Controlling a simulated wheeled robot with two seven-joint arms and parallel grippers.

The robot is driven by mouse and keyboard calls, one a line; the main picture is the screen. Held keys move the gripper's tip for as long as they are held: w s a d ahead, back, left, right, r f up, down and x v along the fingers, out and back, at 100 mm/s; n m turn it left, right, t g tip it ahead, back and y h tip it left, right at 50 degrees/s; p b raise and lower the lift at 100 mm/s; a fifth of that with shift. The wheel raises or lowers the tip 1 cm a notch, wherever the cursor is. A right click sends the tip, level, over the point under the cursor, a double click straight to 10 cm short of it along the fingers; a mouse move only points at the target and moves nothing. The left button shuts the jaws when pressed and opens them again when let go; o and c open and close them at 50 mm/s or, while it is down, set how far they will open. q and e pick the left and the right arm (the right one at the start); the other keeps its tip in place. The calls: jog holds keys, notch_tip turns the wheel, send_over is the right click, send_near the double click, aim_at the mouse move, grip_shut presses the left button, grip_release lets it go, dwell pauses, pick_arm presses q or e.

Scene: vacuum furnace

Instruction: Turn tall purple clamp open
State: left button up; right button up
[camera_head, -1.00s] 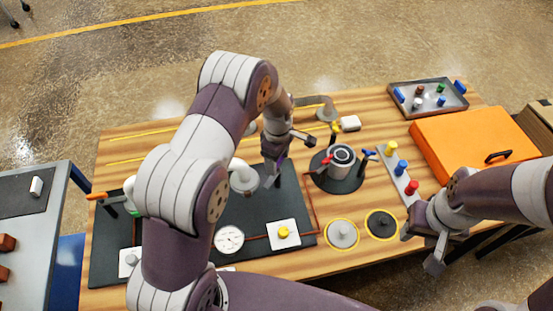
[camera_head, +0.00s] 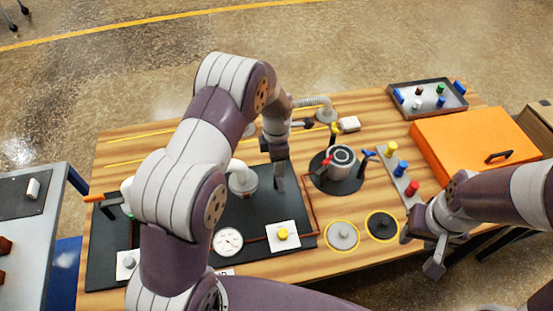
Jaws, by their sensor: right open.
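The tall purple clamp is not clearly visible; my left arm and gripper cover part of the bench where it may stand. My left gripper (camera_head: 279,178) points down over the right part of the dark plate, just left of the round chamber. Its fingers overlap in view, so their gap and anything between them cannot be made out. The round grey chamber (camera_head: 341,158) stands on a dark disc, with yellow, red and blue handles around it. My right gripper (camera_head: 425,258) is open and empty at the bench's front right edge.
The dark plate (camera_head: 206,255) carries a white pipe elbow (camera_head: 241,180), a gauge (camera_head: 228,242) and a yellow knob (camera_head: 282,233). Red, blue and yellow pegs (camera_head: 401,168) stand right of the chamber. An orange panel (camera_head: 470,143) and a parts tray (camera_head: 429,112) lie at the right.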

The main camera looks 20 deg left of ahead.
pick_arm(q)
jog(key=shift+w+r+n, duration=0.2)
jog(key=shift+w+n, duration=0.05)
jog(key=shift+n, duration=0.05)
jog(key=o, duration=1.3)
jog(key=shift+o, duration=1.1)
jog(key=shift+s+f, duration=0.1)
jog(key=shift+s, duration=0.05)
jog(key=shift+r, duration=0.45)
notch_tip(320, 180, up, 12)
jog(key=b, duration=0.2)
jog(key=shift+f, duration=0.1)
